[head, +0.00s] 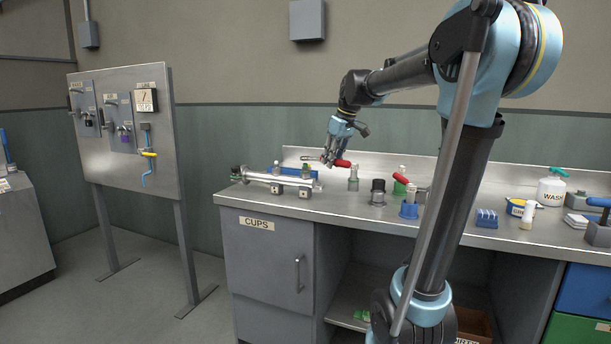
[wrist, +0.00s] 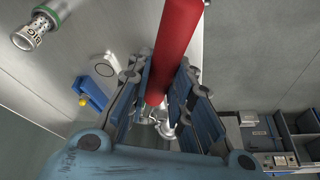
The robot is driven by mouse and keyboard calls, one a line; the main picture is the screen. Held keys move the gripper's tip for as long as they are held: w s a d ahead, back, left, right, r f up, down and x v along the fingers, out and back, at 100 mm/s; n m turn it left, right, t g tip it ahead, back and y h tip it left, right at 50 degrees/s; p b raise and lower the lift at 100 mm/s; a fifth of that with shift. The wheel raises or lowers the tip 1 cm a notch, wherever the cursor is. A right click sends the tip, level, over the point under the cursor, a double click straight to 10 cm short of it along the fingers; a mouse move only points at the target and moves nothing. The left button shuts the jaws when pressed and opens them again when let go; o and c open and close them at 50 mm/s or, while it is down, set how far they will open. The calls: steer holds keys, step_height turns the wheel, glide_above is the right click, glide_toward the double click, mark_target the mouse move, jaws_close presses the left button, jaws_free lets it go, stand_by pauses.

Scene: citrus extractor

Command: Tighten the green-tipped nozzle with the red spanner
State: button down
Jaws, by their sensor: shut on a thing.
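My gripper (head: 331,155) is shut on the red spanner, above the back left of the steel bench. The spanner's red handle (head: 343,163) sticks out to the right of the fingers, and its metal end points left. In the wrist view the red handle (wrist: 178,45) runs between the blue finger pads. Metal parts beyond the fingers in the wrist view are partly hidden.
Right of the tube assembly stand a grey post (head: 353,180), a dark cylinder (head: 377,191) and a blue-based holder (head: 409,206). A wash bottle (head: 551,192) is farther right. The bench front (head: 330,209) is mostly clear.

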steer(key=shift+r, duration=2.65)
steer(key=shift+s, duration=0.1)
steer(key=shift+s+d+r, duration=1.5)
steer(key=shift+s+d, duration=0.15)
steer(key=shift+d, duration=0.15)
steer(key=shift+w, duration=0.1)
